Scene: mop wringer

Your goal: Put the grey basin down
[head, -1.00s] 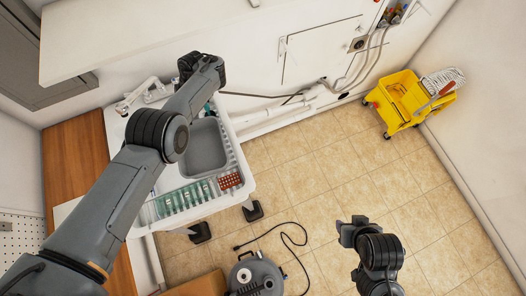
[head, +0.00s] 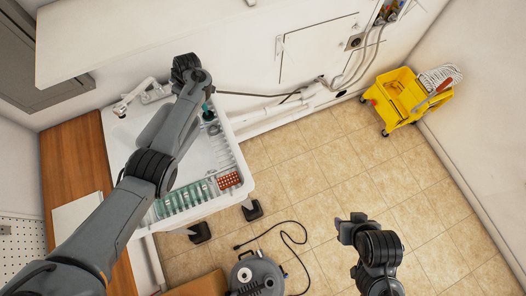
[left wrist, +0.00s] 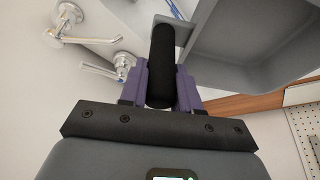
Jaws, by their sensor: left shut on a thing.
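The grey basin (left wrist: 245,45) fills the upper right of the left wrist view, with a black grip (left wrist: 162,60) at its side. My left gripper (left wrist: 161,85) has its purple fingers closed around this black grip. In the head view my left arm covers most of the basin; a grey part (head: 152,132) shows left of the arm, over the white sink unit (head: 118,135). My left gripper (head: 186,65) is at the far end of the arm, near the wall. My right gripper (head: 346,230) is over the floor at lower right; its jaw gap is too small to judge.
A tap (head: 140,95) stands at the sink's back left. Green-topped items (head: 182,197) and a red rack (head: 229,180) lie along its front. A yellow mop bucket (head: 402,97) stands at far right. A grey vacuum (head: 257,277) and its cord lie on the tiled floor.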

